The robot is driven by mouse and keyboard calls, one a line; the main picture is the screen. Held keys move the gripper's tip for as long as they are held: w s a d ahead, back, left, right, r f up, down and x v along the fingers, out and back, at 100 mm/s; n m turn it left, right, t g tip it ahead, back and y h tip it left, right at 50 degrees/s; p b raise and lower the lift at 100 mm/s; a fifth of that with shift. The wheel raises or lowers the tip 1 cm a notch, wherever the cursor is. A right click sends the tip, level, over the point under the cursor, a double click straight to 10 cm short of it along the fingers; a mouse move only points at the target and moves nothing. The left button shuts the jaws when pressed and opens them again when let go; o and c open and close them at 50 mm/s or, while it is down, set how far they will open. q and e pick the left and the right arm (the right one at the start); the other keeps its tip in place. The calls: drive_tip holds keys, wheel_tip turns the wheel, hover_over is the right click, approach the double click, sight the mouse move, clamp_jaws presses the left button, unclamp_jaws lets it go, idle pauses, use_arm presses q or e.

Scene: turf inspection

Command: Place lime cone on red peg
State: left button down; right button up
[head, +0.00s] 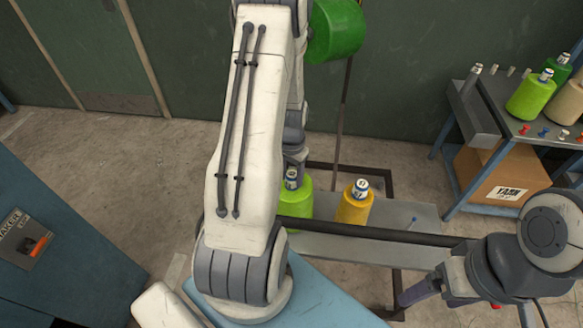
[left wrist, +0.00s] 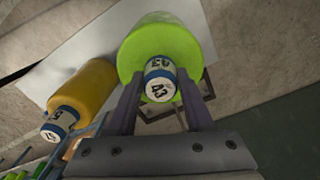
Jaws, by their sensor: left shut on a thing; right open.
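The lime cone (head: 294,204) stands upright beside a yellow cone, at or just above a grey shelf; I cannot tell whether it touches. My left gripper (head: 292,170) comes down from above and is shut on its labelled top. In the left wrist view, its two fingers close around the lime cone's (left wrist: 178,50) white cap marked 43. Small red pegs (head: 524,129) show on the table at the right, among blue and pale ones. My right gripper (head: 414,293) is open and empty at the lower right, in front of the shelf; its fingertips are hard to make out.
The yellow cone (head: 355,206) stands close to the right of the lime one. The grey shelf (head: 400,218) has a dark bar along its front. The right table (head: 505,118) bears green and tan cones, with a cardboard box (head: 500,182) below. A green cylinder (head: 336,30) hangs above.

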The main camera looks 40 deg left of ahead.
idle(0.3)
use_arm(q)
drive_tip(key=c, duration=0.7)
unclamp_jaws()
drive_tip(key=shift+f, duration=0.2)
drive_tip(key=o, duration=0.4)
